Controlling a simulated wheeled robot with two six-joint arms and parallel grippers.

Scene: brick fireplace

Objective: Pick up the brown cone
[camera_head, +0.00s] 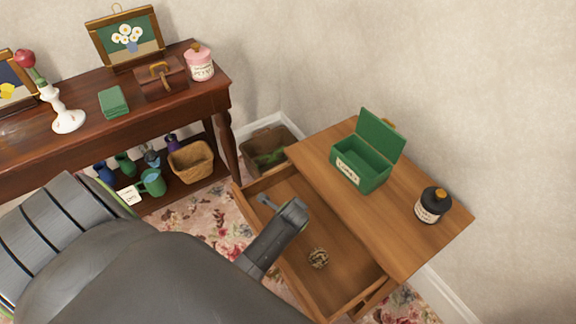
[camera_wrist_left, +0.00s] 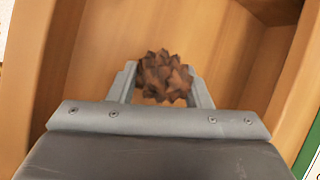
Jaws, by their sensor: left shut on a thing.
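The brown cone (camera_wrist_left: 165,77), rough and scaly like a pine cone, is between the two grey fingers of my left gripper (camera_wrist_left: 164,82) in the left wrist view. The gripper is shut on it, over the inside of an open wooden drawer (camera_head: 345,250). In the head view my left gripper (camera_head: 283,206) reaches over the drawer, and the cone is hidden there. My right gripper is not in view.
A small round brown-and-cream thing (camera_head: 318,258) lies in the drawer. On the wooden top (camera_head: 330,150) stand an open green box (camera_head: 362,165) and a dark bottle (camera_head: 432,205). A dark table (camera_head: 90,115) with ornaments stands at left; a bin (camera_head: 266,148) is behind.

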